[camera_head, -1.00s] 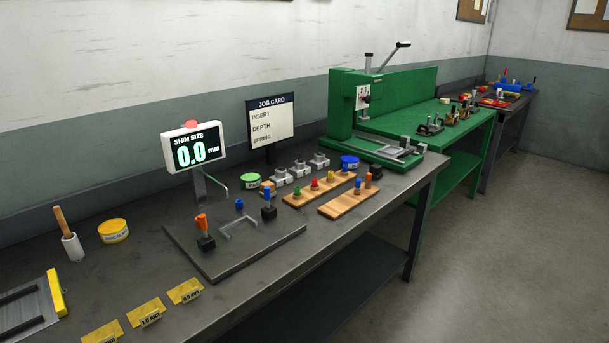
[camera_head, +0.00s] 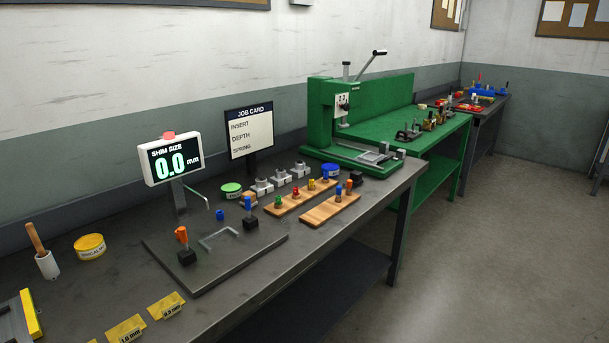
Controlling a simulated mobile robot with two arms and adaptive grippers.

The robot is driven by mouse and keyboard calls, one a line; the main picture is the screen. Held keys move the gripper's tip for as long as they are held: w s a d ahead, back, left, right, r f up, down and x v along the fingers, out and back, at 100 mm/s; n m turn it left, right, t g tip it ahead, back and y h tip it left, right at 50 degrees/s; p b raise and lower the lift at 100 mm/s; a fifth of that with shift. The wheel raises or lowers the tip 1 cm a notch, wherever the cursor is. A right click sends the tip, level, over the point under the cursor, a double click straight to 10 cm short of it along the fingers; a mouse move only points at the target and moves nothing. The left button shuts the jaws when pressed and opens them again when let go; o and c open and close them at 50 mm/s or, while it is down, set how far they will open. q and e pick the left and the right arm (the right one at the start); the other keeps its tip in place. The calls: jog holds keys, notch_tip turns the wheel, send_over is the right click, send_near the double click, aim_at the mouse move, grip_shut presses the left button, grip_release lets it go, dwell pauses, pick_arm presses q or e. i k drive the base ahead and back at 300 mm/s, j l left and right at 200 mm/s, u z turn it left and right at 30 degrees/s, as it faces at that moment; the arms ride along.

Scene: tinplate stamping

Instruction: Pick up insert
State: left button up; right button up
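No gripper shows in the head view. No part is labelled as the insert, and I cannot tell which one it is. A wooden rack (camera_head: 291,204) holds small pegs with green, red, yellow and blue tops. A second wooden rack (camera_head: 325,213) in front of it holds a blue-topped and an orange-topped peg at its far end. Several grey metal blocks (camera_head: 281,179) stand in a row behind the racks. The job card (camera_head: 250,134) lists INSERT, DEPTH and SPRING, with no values readable beside them.
A dark plate (camera_head: 215,265) carries orange and blue-handled clamps. The shim display (camera_head: 171,160) reads 0.0 mm. Yellow shim tags (camera_head: 166,306) lie at the front. A green press (camera_head: 322,115) stands at the bench's far end. The floor (camera_head: 470,270) at right is clear.

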aim_at(299, 170)
jog(key=u, duration=0.3)
jog(key=i+l+u, duration=0.3)
jog(key=l+u, duration=0.25)
jog(key=i+l+u, duration=0.15)
jog(key=l+u, duration=0.15)
jog(key=i+l+u, duration=0.1)
jog(key=l+u, duration=0.2)
jog(key=l, duration=0.15)
